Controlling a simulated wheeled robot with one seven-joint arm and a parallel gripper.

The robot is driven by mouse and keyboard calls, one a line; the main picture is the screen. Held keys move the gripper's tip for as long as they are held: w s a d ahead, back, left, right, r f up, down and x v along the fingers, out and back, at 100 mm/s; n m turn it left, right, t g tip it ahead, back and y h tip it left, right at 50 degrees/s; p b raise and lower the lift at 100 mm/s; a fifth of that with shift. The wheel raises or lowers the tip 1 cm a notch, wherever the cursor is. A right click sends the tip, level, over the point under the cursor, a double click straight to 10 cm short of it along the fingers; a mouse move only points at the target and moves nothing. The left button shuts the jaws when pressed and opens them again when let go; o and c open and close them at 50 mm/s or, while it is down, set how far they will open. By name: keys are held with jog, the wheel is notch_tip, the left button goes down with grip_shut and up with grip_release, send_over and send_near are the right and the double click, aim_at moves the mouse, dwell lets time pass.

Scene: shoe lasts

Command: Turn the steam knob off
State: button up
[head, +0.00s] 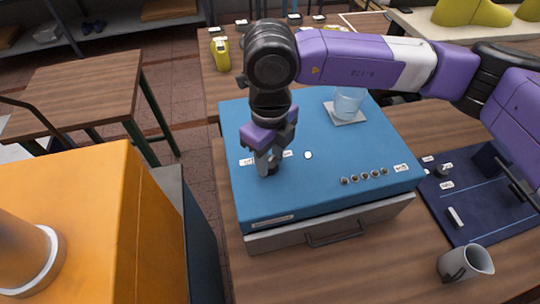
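A blue box-shaped machine (330,195) stands on the wooden bench, with a grey drawer (375,218) below its top. My gripper (268,167) points down at the left part of the blue top. A small dark part, perhaps a knob, shows at the fingertips, mostly hidden by them. I cannot tell whether the fingers touch it or how far apart they are. A label lies beside the fingers, too small to read. A small white round button (308,155) sits to the right. I cannot tell from lettering which control is the steam knob.
Several small dark knobs (365,176) line the top's front right. A clear beaker (348,102) stands on a pale pad at the back. A navy tray (475,215) and a grey mug (466,262) are to the right. An orange machine (105,210) fills the lower left.

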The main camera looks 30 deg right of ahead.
grip_shut()
jog(key=shift+f+b, duration=0.1)
jog(key=shift+b, duration=0.3)
jog(key=n+b, duration=0.1)
jog(key=b, duration=0.1)
jog(key=n+b, duration=0.1)
jog(key=b, duration=0.1)
jog(key=shift+f+n+b, duration=0.25)
jog(key=shift+n+b, duration=0.05)
jog(key=shift+b, duration=0.1)
jog(key=n+b, duration=0.4)
jog(key=b, duration=0.2)
jog(key=shift+w+b, duration=0.1)
jog(key=shift+b, duration=0.25)
jog(key=n+b, duration=0.2)
jog(key=n, duration=0.1)
jog(key=n+b, duration=0.2)
jog(key=b, duration=0.1)
jog(key=shift+r+n, duration=0.2)
jog(key=shift+n, duration=0.2)
jog(key=n+b, duration=0.1)
jog(key=n, duration=0.1)
jog(key=n+b, duration=0.1)
jog(key=n, duration=0.2)
jog(key=shift+w+r+b, duration=0.1)
jog(key=shift+r+b, duration=0.1)
jog(key=shift+b, duration=0.2)
jog(key=shift+n, duration=0.4)
